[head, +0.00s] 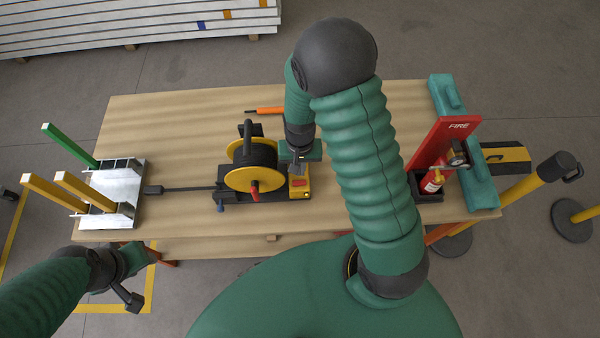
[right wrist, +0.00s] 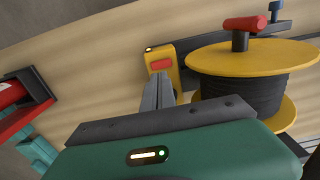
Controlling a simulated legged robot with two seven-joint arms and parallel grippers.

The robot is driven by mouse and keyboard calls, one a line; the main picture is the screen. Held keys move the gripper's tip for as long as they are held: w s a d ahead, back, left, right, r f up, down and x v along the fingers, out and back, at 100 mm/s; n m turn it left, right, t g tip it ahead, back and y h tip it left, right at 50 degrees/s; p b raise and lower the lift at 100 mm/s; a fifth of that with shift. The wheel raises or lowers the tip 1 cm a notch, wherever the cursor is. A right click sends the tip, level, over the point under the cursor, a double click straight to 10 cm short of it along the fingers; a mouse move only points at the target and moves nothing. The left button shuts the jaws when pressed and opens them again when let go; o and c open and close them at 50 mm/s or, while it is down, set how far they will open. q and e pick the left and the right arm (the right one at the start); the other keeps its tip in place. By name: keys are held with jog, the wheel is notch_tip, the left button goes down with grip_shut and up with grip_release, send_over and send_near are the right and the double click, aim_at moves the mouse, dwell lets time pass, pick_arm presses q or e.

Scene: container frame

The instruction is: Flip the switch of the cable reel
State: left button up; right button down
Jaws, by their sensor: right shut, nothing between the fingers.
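The cable reel (head: 250,165) stands on the wooden table, with yellow side discs, a black cable drum and a red-knobbed crank. Beside its base is a yellow switch box with a red switch (head: 300,182). They also show in the right wrist view, as the reel (right wrist: 240,92) and the red switch (right wrist: 160,64). My right gripper (head: 299,160) is shut and empty, just behind the switch box in the head view. Its fingers (right wrist: 158,85) point toward the box in the wrist view; contact cannot be told. My left gripper (head: 142,255) is off the table's front left edge, its fingers unclear.
A metal plate (head: 125,185) with yellow and green posts lies at the table's left. A red fire stand (head: 440,145) with an extinguisher (head: 432,182) stands at the right. An orange-handled tool (head: 264,111) lies behind the reel. Bare tabletop (head: 180,130) lies between plate and reel.

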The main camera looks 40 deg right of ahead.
pick_arm(q)
jog(key=shift+s+f, duration=0.1)
jog(key=shift+f, duration=0.35)
pick_arm(e)
notch_tip(320, 180, up, 7)
jog(key=shift+r, duration=0.15)
